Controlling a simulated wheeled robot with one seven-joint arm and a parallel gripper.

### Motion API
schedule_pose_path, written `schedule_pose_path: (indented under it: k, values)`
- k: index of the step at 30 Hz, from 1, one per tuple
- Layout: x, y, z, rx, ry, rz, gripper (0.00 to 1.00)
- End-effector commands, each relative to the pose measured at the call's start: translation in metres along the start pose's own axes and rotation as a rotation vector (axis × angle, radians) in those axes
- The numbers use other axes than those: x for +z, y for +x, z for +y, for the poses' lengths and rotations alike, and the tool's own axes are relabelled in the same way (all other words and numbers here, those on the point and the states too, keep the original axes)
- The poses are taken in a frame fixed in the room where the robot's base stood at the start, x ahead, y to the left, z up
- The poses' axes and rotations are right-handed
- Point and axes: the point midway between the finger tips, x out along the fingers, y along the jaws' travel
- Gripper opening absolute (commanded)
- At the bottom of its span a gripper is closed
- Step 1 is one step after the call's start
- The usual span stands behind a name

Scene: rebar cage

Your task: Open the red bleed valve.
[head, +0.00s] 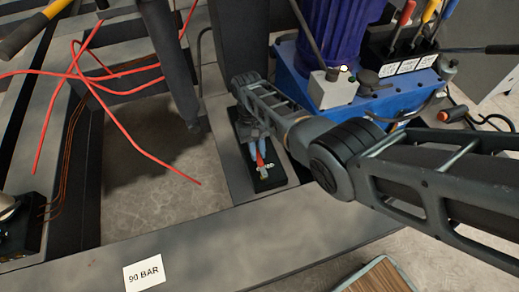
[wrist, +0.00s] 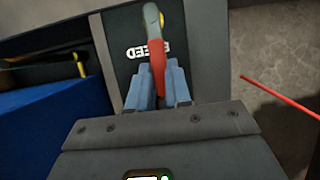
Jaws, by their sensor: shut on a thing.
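The red bleed valve lever (head: 260,158) stands over a small black plate (head: 269,182) on a grey beam in the head view. In the wrist view the red lever (wrist: 157,64) has a grey end at the top, and the black plate (wrist: 122,60) behind it bears upside-down lettering, partly hidden, that ends in "EED". My gripper (wrist: 161,80) has its two blue fingers on either side of the lever, shut on it. In the head view my gripper (head: 262,150) is small and partly covered by my arm.
A blue unit (head: 390,103) with a dark blue cylinder (head: 335,30) stands close right of the plate. Coloured-handled levers (head: 405,14) are at top right. Red rods (head: 85,88) cross the gap at left. A "90 BAR" card (head: 144,274) lies on the front beam.

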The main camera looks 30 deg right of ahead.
Motion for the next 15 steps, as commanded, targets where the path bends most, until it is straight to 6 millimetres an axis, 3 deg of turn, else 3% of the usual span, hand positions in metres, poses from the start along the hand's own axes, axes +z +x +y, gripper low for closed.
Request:
schedule_pose_path:
  k: [14,15]
  values:
    - [0.0001,0.0003,-0.0013,0.006,-0.015,0.000,0.00]
    - [0.0001,0.0003,-0.0013,0.006,-0.015,0.000,0.20]
